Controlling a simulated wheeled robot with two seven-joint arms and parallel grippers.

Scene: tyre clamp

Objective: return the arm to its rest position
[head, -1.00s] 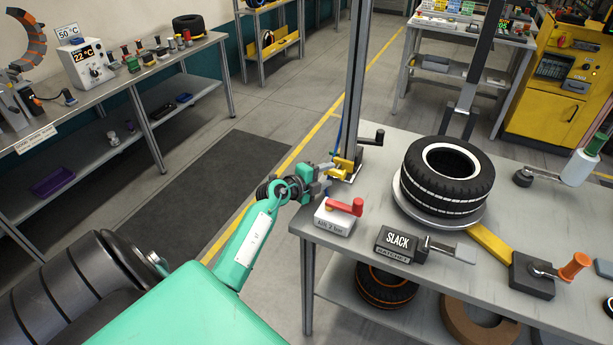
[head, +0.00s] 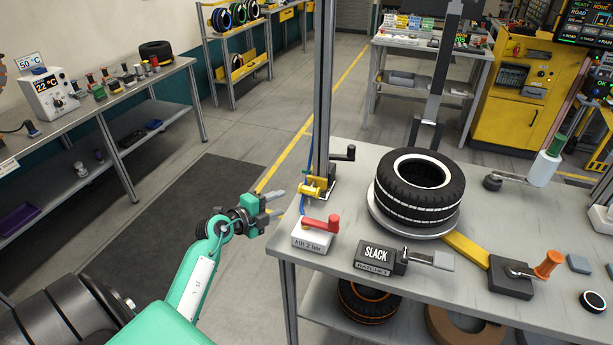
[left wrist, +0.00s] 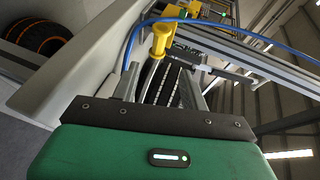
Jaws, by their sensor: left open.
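My left arm comes in from the lower left in the head view. Its gripper (head: 280,204) is open and empty, just off the left edge of the workbench (head: 420,278). It is apart from the red-handled air valve (head: 318,234) and the yellow clamp piece (head: 315,188) at the foot of the post. In the left wrist view, the open fingers (left wrist: 165,90) frame a yellow handle (left wrist: 162,38) and the dark tyre beyond them. My right gripper is not in view.
A tyre (head: 420,185) lies on a round plate on the bench. A ratchet box reading SLACK (head: 380,257) and an orange-handled crank (head: 525,274) stand along the front. A side bench (head: 110,100) runs along the left wall. The floor between, with a dark mat (head: 190,215), is clear.

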